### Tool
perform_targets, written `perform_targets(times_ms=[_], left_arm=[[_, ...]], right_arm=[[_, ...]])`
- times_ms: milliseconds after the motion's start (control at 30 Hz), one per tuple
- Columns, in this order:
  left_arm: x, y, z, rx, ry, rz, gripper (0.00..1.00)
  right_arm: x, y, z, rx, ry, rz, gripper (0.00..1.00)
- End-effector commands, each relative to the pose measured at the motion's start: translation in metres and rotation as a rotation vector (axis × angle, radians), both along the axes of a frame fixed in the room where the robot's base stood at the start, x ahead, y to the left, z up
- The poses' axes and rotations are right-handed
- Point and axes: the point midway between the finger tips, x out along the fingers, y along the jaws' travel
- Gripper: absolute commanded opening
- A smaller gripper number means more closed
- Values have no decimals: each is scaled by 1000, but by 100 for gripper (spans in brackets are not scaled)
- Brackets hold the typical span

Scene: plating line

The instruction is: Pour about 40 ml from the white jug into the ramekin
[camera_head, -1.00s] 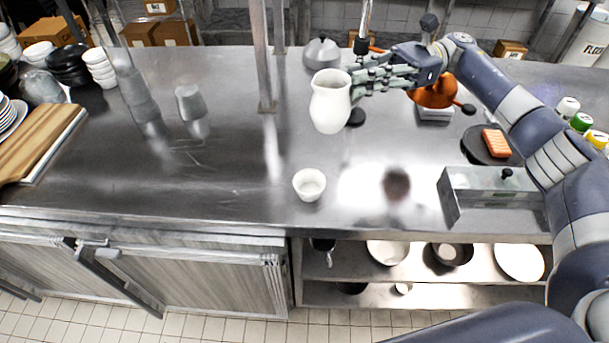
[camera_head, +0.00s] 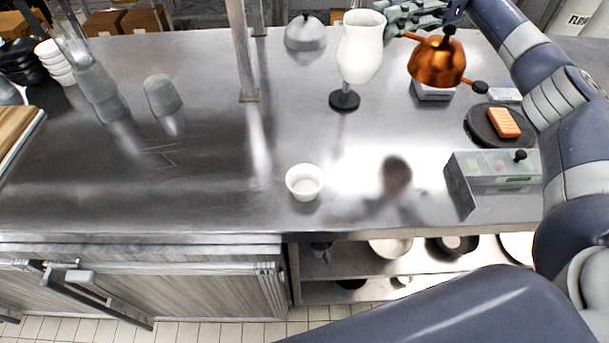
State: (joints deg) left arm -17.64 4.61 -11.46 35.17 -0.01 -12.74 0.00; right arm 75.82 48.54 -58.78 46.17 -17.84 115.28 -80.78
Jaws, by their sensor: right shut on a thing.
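The white jug (camera_head: 360,48) is held up in the air above the back of the steel counter, roughly upright. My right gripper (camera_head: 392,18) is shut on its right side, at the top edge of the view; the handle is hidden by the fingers. The white ramekin (camera_head: 305,182) stands upright on the counter near its front edge, below and to the left of the jug and apart from it. The liquid in the jug cannot be seen. My left gripper does not show.
A copper kettle (camera_head: 437,62) stands behind right. An orange block (camera_head: 502,122) lies on a dark round board (camera_head: 473,128). A metal box (camera_head: 498,168) stands right of the ramekin. A steel post (camera_head: 243,50) rises left of the jug. The counter around the ramekin is clear.

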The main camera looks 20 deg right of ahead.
Motion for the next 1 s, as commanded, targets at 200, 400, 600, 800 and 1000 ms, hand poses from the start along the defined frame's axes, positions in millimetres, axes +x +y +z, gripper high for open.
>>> perform_targets(times_ms=[200, 400, 600, 800, 1000], left_arm=[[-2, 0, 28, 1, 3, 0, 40], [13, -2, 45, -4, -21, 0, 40], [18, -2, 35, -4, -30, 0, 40], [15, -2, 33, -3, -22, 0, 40], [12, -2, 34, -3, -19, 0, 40]], right_arm=[[-1, 6, 0, -42, -16, 5, 0], [-5, 14, -21, -128, -48, 7, 0], [-8, 25, -50, -239, -90, 4, 0], [-15, 40, -85, -384, -133, 2, 0], [-20, 56, -130, -504, -177, 3, 0]])
